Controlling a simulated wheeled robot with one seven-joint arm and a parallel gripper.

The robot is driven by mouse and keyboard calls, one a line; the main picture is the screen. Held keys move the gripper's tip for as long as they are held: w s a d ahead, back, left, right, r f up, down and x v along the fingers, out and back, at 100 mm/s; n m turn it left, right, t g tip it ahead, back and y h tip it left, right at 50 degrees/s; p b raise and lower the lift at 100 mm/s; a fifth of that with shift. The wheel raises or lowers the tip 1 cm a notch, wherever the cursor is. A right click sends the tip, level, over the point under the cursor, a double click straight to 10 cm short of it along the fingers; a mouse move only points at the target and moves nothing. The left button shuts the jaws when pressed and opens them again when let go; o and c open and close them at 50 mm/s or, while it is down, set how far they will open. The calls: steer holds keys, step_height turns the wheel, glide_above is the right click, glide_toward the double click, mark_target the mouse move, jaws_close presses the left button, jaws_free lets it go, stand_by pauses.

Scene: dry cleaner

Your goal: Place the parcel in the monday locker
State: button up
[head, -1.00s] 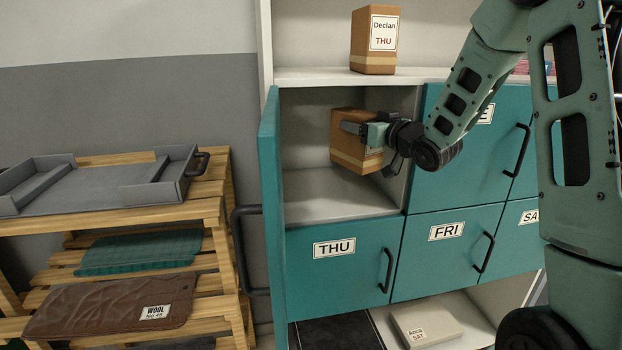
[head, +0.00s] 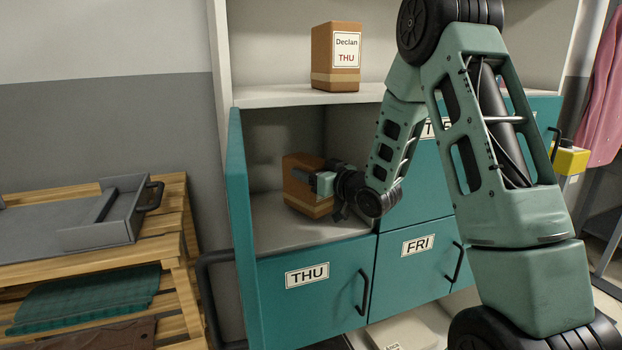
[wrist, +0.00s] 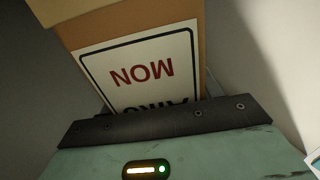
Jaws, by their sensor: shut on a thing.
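The parcel (head: 302,186) is a brown box with a pale tape band. In the wrist view its label (wrist: 140,68) reads MON, upside down, with a partly hidden name. My gripper (head: 322,182) is shut on the parcel and holds it, slightly tilted, inside an open locker compartment (head: 275,232) above the THU door. Its bottom is close to the compartment floor; I cannot tell if they touch. The compartment's teal door (head: 240,240) is swung open at the left, its label out of view.
Another parcel (head: 335,58), labelled Declan THU, stands on the shelf above (head: 270,97). Shut teal THU (head: 318,300) and FRI (head: 412,270) doors lie below. A wooden rack (head: 180,215) with a grey tray (head: 100,225) stands left, beside the open door's black handle.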

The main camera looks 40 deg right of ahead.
steer(key=shift+f, duration=0.8)
steer(key=o, duration=1.2)
steer(key=shift+f, duration=0.1)
steer(key=shift+o, duration=0.2)
steer(key=s+d+p, duration=0.1)
steer(key=s+p, duration=0.1)
steer(key=s, duration=1)
steer(key=shift+d+p, duration=0.2)
steer(key=shift+p, duration=0.1)
